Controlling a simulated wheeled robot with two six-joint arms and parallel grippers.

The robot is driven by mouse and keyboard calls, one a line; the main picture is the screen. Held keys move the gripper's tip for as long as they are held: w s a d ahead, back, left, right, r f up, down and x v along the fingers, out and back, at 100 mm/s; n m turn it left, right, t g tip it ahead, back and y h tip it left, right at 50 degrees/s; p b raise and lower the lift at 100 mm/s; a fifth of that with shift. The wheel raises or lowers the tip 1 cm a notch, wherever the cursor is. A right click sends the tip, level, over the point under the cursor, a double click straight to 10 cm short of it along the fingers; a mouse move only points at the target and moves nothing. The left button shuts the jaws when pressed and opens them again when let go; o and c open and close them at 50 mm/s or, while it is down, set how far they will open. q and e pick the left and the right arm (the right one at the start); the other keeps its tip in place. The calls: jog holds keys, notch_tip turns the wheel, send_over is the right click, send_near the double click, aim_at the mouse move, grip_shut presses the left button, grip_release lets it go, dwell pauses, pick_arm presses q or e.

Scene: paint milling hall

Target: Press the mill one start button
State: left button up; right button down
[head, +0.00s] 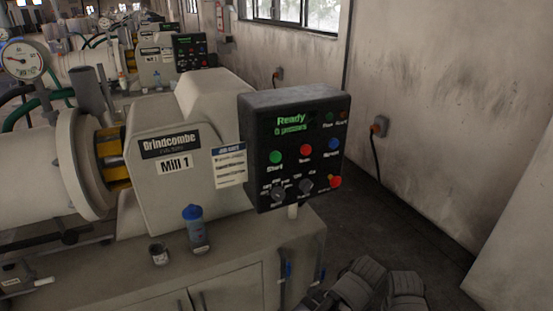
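The Mill 1 control box (293,150) is a dark panel on the right end of the mill. Its display (291,123) reads "Ready" in green, with a smaller line below it. The green start button (275,157) is at the left of the button row, with a "Start" label under it. A red button (306,150) and a blue button (334,145) sit to its right. Nothing covers the start button. Dark ridged shapes at the bottom edge may be parts of my arms, but I cannot tell.
Mill 1's pale housing (180,165) stands left of the box, above a cabinet (235,270). A blue-capped bottle (196,230) and a small cup (159,253) stand on the cabinet top. A red emergency knob (335,182) is low on the panel. Floor is clear to the right.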

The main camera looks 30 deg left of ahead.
pick_arm(q)
grip_shut()
dwell(0.3)
dwell(1.1)
